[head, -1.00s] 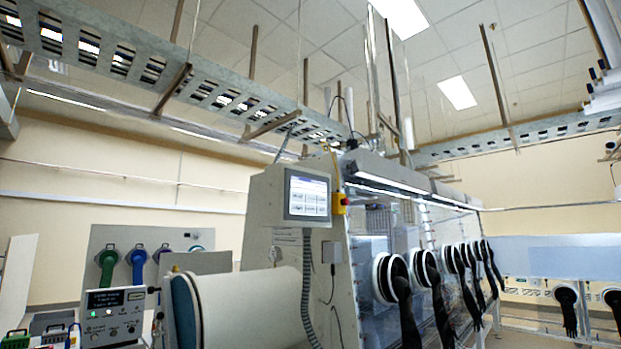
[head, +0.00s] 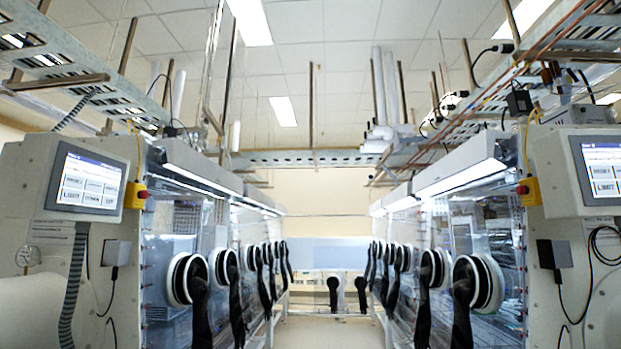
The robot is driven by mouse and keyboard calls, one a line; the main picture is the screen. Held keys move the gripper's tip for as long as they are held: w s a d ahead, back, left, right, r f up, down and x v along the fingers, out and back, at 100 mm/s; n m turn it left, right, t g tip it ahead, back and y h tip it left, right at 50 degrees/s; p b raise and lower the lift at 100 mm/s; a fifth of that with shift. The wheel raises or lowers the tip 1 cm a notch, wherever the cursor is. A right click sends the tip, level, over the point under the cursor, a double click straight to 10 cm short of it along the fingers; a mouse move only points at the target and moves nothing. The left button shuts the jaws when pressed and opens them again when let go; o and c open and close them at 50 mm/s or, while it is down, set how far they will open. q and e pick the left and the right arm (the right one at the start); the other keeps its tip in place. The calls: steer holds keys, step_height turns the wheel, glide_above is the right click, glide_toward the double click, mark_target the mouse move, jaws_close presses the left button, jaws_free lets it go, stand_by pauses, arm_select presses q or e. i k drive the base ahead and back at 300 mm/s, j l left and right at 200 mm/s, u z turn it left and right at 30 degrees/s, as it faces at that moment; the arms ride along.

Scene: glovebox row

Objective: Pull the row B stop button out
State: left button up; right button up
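Two yellow stop-button boxes show in the head view. One yellow box (head: 134,197) is on the end of the left glovebox row, beside a touchscreen, with a red button (head: 144,194) on its right side. The other yellow box (head: 531,191) is on the end of the right row, with a red button (head: 521,190) on its left side. I cannot read any row letter, so I cannot tell which is row B. Whether either button is pressed in is too small to tell. Neither of my grippers is in view.
A clear aisle (head: 330,334) runs between the rows. Black gloves hang from round ports into it on both sides, such as one glove (head: 200,312) at left and another (head: 462,315) at right. The left touchscreen (head: 88,183) and right touchscreen (head: 602,168) stand at the row ends.

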mark_target(520, 190)
steer(key=z, duration=1.25)
